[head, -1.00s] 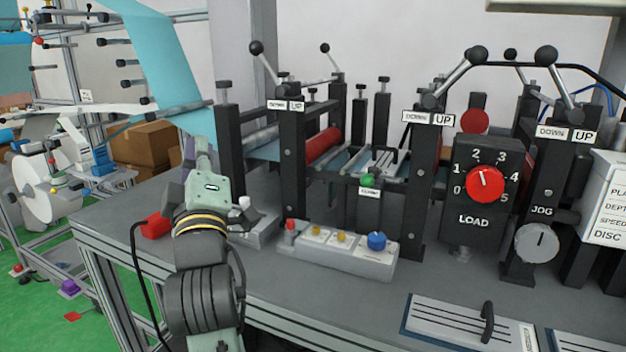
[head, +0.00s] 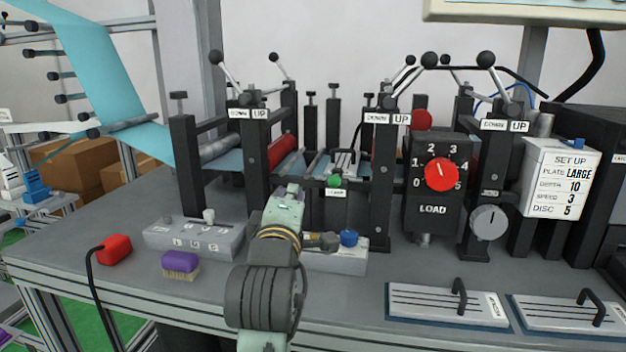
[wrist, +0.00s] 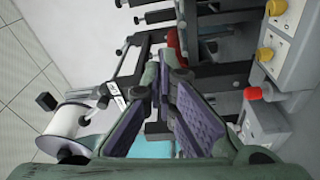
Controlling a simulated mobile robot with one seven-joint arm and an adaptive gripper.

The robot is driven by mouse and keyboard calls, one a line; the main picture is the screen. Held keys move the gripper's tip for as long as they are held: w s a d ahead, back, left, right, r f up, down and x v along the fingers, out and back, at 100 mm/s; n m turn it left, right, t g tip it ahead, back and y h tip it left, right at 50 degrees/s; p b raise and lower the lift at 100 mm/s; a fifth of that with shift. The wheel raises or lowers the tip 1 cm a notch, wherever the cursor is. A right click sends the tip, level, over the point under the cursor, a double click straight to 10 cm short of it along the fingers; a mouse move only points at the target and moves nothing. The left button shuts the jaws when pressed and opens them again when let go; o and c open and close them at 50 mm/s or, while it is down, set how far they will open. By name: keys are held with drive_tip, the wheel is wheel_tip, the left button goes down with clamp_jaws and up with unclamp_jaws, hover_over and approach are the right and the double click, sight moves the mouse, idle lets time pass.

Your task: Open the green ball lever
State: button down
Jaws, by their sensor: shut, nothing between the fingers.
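The green ball (head: 338,181) is on the front of the press frame in the head view, above a small white label. The lever's own arm is hard to make out. My arm (head: 283,215) rises in front of the control boxes, its upper end left of and below the green ball, apart from it in the picture. My fingers cannot be made out clearly there. In the wrist view my gripper (wrist: 162,75) has its purple-padded fingers brought together at the tips, with nothing held. I cannot make out the green ball in the wrist view.
Black posts and ball-ended levers (head: 429,60) stand around the press. The LOAD dial (head: 440,174) is right of the green ball. A control box (head: 195,238), purple brush (head: 181,265) and red block (head: 114,249) lie left of my arm. Handled plates (head: 446,304) lie front right.

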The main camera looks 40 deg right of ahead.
sight(337, 174)
drive_tip(key=f+p+x, duration=0.1)
drive_tip(key=p+x, duration=0.2)
drive_tip(key=x, duration=0.7)
drive_tip(key=shift+s+d, duration=0.45)
drive_tip(key=shift+s, duration=0.4)
drive_tip(key=shift+s+d, duration=0.45)
drive_tip(key=shift+s, duration=0.35)
drive_tip(key=shift+s+r, duration=0.1)
drive_tip(key=shift+s, duration=0.05)
drive_tip(key=shift+s, duration=0.15)
